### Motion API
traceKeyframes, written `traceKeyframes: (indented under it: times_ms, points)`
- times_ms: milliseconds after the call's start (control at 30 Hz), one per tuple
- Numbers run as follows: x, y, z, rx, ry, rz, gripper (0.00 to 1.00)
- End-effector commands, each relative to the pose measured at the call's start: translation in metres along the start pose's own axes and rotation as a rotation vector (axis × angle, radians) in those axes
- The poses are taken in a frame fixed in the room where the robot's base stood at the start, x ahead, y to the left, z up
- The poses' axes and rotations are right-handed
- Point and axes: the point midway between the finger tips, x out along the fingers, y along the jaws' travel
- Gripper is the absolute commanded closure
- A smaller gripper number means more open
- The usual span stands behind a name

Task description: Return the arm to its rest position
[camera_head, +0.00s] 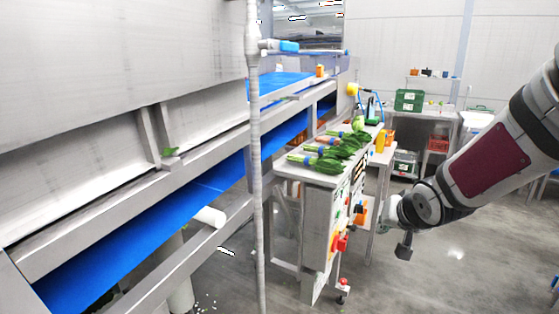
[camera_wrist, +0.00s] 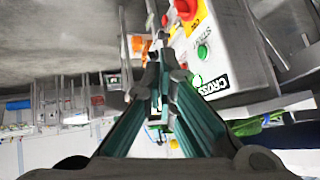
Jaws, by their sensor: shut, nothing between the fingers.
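My arm reaches in from the right side of the head view, and its wrist is in the open space right of the bench with the greens. My gripper (camera_wrist: 160,65) shows in the wrist view with its two teal-sided fingers drawn together and nothing between them. In the head view the gripper itself is hard to make out beyond the wrist. The control panel (camera_wrist: 228,45), with a red knob on yellow and green buttons, is close to the fingertips in the wrist picture. I cannot tell whether they touch it.
Several bunches of greens (camera_head: 335,152) lie on the white bench (camera_head: 300,172). The blue-belted wash line (camera_head: 150,225) runs along the left, behind a thin upright post (camera_head: 257,190). Green crates (camera_head: 408,100) stand on a back table. The grey floor (camera_head: 450,260) at right is mostly clear.

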Motion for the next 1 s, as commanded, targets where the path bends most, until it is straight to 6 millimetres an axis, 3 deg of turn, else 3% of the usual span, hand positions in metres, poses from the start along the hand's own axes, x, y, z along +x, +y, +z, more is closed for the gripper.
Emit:
traceKeyframes:
  times_ms: [33, 267, 600, 800, 1000]
  points:
    - [-0.028, -0.002, 0.0, -0.039, -0.012, 0.036, 1.0]
    - [-0.135, 0.002, 0.025, -0.156, -0.119, 0.169, 1.0]
    - [-0.286, 0.0, 0.098, -0.244, -0.312, 0.154, 1.0]
    - [-0.338, -0.003, 0.139, -0.283, -0.407, 0.073, 1.0]
    - [-0.353, -0.004, 0.153, -0.298, -0.441, 0.039, 1.0]
